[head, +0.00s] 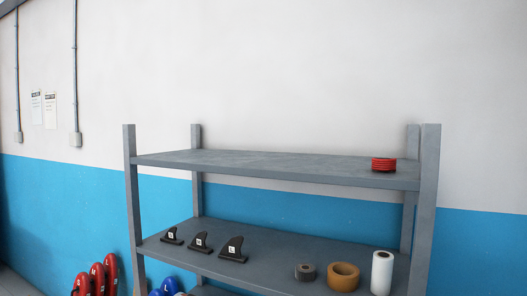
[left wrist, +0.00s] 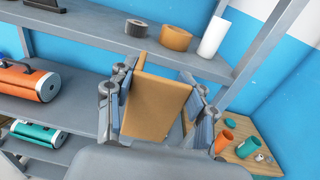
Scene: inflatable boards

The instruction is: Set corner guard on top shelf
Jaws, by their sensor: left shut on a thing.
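The tan, cardboard-like corner guard (left wrist: 158,105) is between the fingers of my left gripper (left wrist: 162,85) in the left wrist view. The gripper is shut on it, one finger along each side. The guard is in front of the shelving, below the shelf with the tape rolls in the picture. The grey top shelf (head: 265,166) is in the head view, mostly bare. A red ribbed roll (head: 383,164) sits at its right end. Neither gripper shows in the head view, and my right gripper shows nowhere.
The middle shelf (head: 270,262) holds three black fins (head: 201,243), a dark roll (head: 305,272), a brown tape roll (head: 343,276) and a white roll (head: 382,272). Orange (left wrist: 30,82) and teal (left wrist: 38,133) cylinders lie on lower shelves. A wooden surface (left wrist: 245,150) at right holds small items.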

